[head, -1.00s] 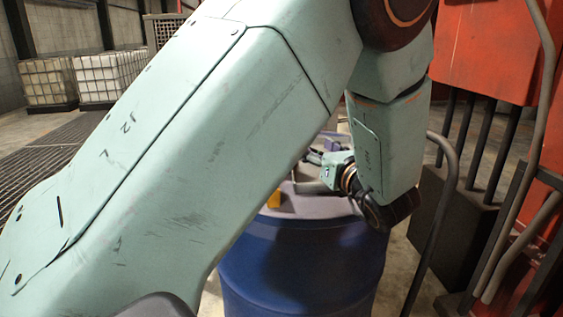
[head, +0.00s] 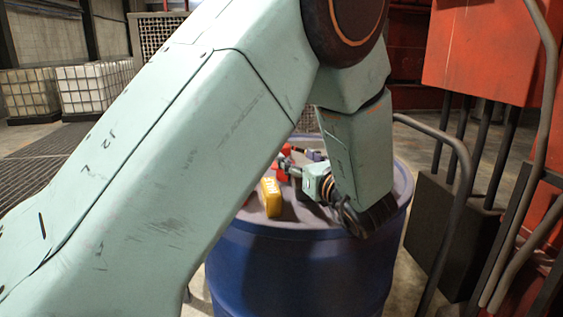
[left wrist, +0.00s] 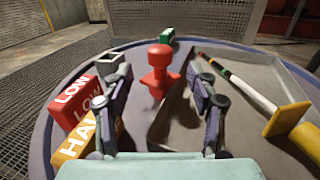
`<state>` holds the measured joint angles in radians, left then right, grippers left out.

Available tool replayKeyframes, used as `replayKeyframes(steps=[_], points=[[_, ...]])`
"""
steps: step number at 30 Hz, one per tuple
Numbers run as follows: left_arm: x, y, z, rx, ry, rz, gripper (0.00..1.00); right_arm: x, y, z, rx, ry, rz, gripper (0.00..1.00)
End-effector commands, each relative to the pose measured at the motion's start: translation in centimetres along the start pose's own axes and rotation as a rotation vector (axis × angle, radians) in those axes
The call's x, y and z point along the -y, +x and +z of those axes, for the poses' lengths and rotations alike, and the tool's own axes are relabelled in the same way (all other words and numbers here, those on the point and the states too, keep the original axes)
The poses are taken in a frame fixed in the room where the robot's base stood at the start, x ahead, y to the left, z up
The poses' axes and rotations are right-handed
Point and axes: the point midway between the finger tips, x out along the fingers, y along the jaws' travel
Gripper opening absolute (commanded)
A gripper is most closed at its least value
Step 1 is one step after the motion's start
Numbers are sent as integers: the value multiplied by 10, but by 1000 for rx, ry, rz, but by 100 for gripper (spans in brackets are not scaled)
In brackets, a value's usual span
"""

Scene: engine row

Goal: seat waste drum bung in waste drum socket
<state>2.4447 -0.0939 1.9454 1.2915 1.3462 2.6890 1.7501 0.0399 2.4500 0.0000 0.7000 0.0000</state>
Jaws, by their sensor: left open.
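A red bung-like piece with a round knob and wider flange (left wrist: 158,72) stands upright on the drum top in the left wrist view. My left gripper (left wrist: 158,92) is open, with one finger on each side of the picture and the red piece beyond and between them. It looks empty; contact with the piece cannot be told. In the head view the gripper (head: 292,169) is low over the blue waste drum (head: 290,270), partly behind my own wrist. I cannot make out the drum socket. My right gripper is not in view.
A red block marked LOW (left wrist: 76,101) and a yellow block (left wrist: 88,140) lie left of the gripper. A bent pipe rail (head: 462,190) stands right of the drum.

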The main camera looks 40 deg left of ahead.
Motion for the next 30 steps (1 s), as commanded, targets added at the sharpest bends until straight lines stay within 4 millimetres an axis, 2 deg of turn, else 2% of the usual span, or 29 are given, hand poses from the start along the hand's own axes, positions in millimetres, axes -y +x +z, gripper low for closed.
replayKeyframes(steps=[13,23,30], points=[[-3,50,-4,-2,-1,3,59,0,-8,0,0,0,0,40],[-2,56,-4,1,1,0,59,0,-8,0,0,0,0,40],[-2,56,-4,0,0,1,39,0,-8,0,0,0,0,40]])
